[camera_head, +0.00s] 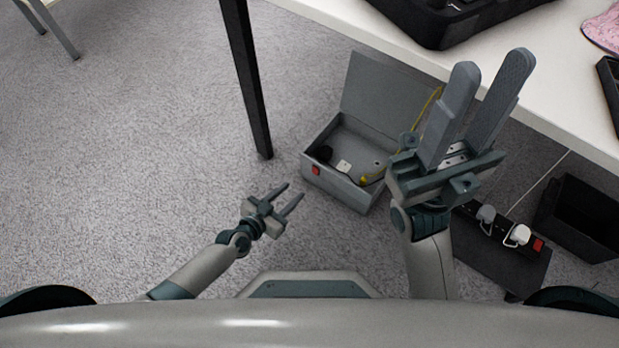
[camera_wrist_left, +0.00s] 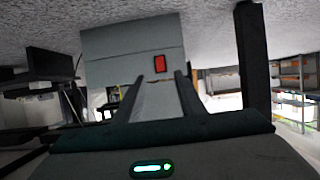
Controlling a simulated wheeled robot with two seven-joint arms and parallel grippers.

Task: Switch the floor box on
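The floor box (camera_head: 345,187) is an open grey box on the carpet, with its lid (camera_head: 385,90) raised at the back. A red switch (camera_head: 316,171) sits on its front face, near the left corner. My left gripper (camera_head: 294,191) is open and empty, low in front of the box, with its fingers pointing toward it and apart from it. In the left wrist view the red switch (camera_wrist_left: 160,63) shows on the grey box face (camera_wrist_left: 115,50), beyond and between the fingertips (camera_wrist_left: 159,79). Whether the switch is on cannot be told. My right gripper (camera_head: 493,75) is open and empty, raised in front of the table edge.
A black table leg (camera_head: 246,75) stands just left of the box. The white table (camera_head: 560,85) overhangs at the right, with a black case (camera_head: 450,20) on it. A dark power strip (camera_head: 500,232) with plugs and a black bin (camera_head: 580,215) are at the right.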

